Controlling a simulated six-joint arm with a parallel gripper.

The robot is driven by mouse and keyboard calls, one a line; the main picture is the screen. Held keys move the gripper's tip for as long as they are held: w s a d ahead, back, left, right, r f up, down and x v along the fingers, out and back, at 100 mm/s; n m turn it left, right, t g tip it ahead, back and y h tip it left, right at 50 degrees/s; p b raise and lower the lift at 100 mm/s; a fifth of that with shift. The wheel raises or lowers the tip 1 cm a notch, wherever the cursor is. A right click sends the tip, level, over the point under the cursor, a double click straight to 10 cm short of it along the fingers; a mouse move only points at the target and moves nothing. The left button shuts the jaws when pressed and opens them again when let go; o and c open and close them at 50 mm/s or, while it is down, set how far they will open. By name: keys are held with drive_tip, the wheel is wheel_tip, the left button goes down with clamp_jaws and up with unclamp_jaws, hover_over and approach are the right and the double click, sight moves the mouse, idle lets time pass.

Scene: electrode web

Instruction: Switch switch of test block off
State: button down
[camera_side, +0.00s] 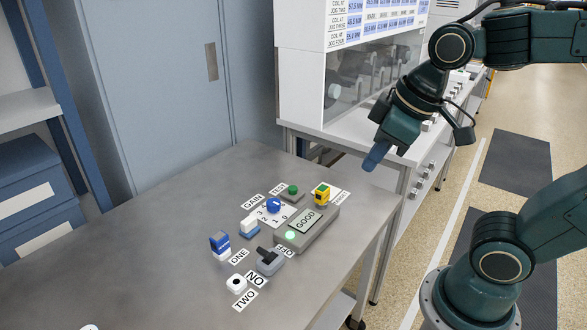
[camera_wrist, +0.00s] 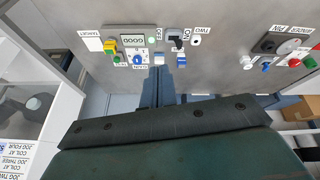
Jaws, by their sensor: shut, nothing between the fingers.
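A small grey switch (camera_side: 270,264) with a black lever sits on the table's front part, between a label that reads OFF (camera_side: 284,251) and a label (camera_side: 255,280) that reads ON upside down. I cannot tell for sure which label the lever leans to. The switch also shows in the wrist view (camera_wrist: 178,40). Beside it lies a grey block (camera_side: 318,226) with a GOOD display and a lit green lamp (camera_side: 290,235). My gripper (camera_side: 372,162) is shut and empty, in the air above the table's right edge, well apart from the switch. It also shows in the wrist view (camera_wrist: 159,75).
A blue knob (camera_side: 273,205), a green button (camera_side: 292,190), a yellow-green piece (camera_side: 322,195), blue-white pieces (camera_side: 220,245) (camera_side: 250,227) and a white round socket (camera_side: 236,284) crowd around the block. A white cabinet (camera_side: 350,80) stands behind.

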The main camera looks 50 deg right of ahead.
drive_tip(key=w+a+f+n+g, duration=0.1)
drive_tip(key=w+a+f+n, duration=0.2)
drive_tip(key=w, duration=0.4)
drive_tip(key=n+g, duration=0.2)
drive_tip(key=n, duration=0.6)
hover_over(268, 256)
drive_tip(key=s+a, duration=0.1)
drive_tip(key=a, duration=0.1)
wheel_tip(268, 256, down, 7)
drive_tip(key=w+a+f+n+g+h, duration=0.1)
drive_tip(key=a+f+n, duration=0.3)
drive_tip(key=f, duration=0.4)
drive_tip(key=shift+w+a+g, duration=0.3)
drive_tip(key=shift+w, duration=0.55)
drive_tip(key=shift+f, duration=0.1)
drive_tip(key=f, duration=0.6)
drive_tip(key=d+f, duration=0.1)
drive_tip(key=f, duration=0.3)
drive_tip(key=shift+d+r, duration=0.5)
drive_tip(key=shift+d, duration=0.4)
drive_tip(key=shift+d+r, duration=0.45)
drive_tip(key=shift+d, duration=0.45)
